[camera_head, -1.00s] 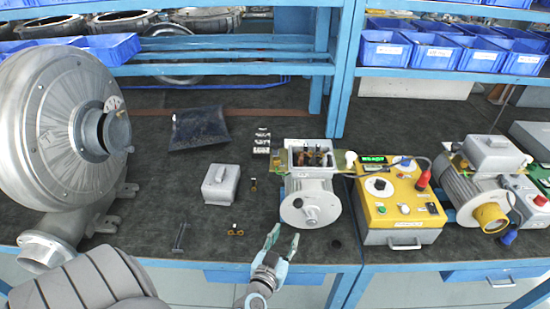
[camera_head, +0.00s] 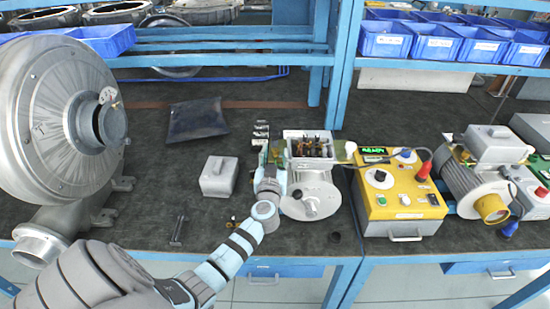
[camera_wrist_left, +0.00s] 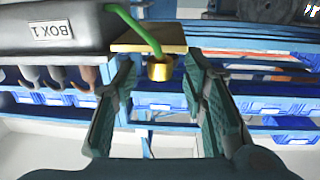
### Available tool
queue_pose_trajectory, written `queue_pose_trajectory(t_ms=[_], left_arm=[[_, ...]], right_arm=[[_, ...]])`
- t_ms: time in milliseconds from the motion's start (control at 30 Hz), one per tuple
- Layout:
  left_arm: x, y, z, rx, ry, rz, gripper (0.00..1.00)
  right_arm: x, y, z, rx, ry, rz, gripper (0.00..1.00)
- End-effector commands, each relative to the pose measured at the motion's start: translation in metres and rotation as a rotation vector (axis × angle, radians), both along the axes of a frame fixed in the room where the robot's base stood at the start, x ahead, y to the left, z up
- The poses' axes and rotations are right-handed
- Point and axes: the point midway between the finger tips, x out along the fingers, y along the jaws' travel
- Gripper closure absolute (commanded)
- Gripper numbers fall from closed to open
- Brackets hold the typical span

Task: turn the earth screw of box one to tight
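Box one is the open grey terminal box (camera_head: 308,144) on top of a grey motor (camera_head: 311,196) in the middle of the bench. Its "BOX 1" label (camera_wrist_left: 52,30) shows in the left wrist view. A brass earth screw (camera_wrist_left: 160,68) sits below a brass plate (camera_wrist_left: 150,38) at the box's side, with a green wire running to it. My left gripper (camera_head: 271,155) is at the left side of the box. It is open, its fingers on either side of the screw with gaps showing. In the head view the gripper hides the screw. My right gripper is not in view.
A yellow test unit (camera_head: 398,200) stands right of the motor, with a second motor (camera_head: 470,182) beyond it. A grey lidded box (camera_head: 218,176), a dark pouch (camera_head: 197,119) and a large blower (camera_head: 55,120) are to the left. Blue shelf posts rise behind.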

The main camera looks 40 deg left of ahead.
Motion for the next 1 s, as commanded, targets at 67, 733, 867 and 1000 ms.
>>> queue_pose_trajectory(t_ms=[67,733,867,1000], left_arm=[[0.001,0.0,0.001,0.0,0.0,0.0,0.61],[0.0,0.0,0.001,0.001,-0.001,-0.011,1.0],[0.0,0.001,0.003,0.003,-0.003,-0.041,1.0],[0.0,0.003,0.005,0.005,-0.004,-0.104,1.0]], right_arm=[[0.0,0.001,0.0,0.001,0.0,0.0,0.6],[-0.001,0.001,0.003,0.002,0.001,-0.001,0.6],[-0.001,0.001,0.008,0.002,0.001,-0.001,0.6],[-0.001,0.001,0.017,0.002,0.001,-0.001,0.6]])
